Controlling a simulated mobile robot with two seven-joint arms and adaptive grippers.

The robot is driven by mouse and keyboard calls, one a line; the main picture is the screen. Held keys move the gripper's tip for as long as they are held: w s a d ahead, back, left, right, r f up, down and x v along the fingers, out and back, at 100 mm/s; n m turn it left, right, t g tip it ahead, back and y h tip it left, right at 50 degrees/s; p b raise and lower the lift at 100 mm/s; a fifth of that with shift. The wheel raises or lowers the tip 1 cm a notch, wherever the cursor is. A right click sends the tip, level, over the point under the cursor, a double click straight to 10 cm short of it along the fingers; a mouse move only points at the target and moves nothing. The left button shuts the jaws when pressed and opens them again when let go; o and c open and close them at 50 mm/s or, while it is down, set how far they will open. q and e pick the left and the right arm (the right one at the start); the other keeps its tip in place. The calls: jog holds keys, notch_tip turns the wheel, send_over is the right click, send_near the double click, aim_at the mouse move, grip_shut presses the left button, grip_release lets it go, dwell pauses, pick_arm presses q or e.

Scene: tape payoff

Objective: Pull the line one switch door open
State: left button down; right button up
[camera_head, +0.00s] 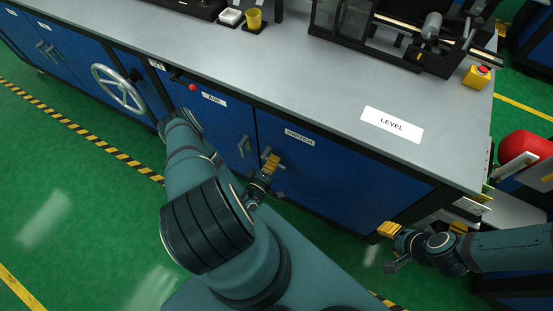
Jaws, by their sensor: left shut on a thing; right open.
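The switch door (340,175) is a blue cabinet front with a white SWITCH label (299,137), below the grey worktop. It looks flush with the cabinet, though my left arm covers part of its lower left. My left gripper (270,163), with yellow fingertips, is at the door's left side, shut on the switch door handle, which the fingers mostly hide. My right gripper (424,229) is open and empty, in front of the cabinet's lower right corner.
The blue AIR door (215,118) with its own handle (244,146) is just left. A handwheel (118,88) and red-knobbed lever (192,87) stick out further left. The worktop (300,80) carries a LEVEL label and machinery. Green floor lies in front.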

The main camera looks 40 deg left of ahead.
pick_arm(q)
jog(key=shift+r+n, duration=0.15)
jog(key=shift+n, duration=0.25)
dwell(0.3)
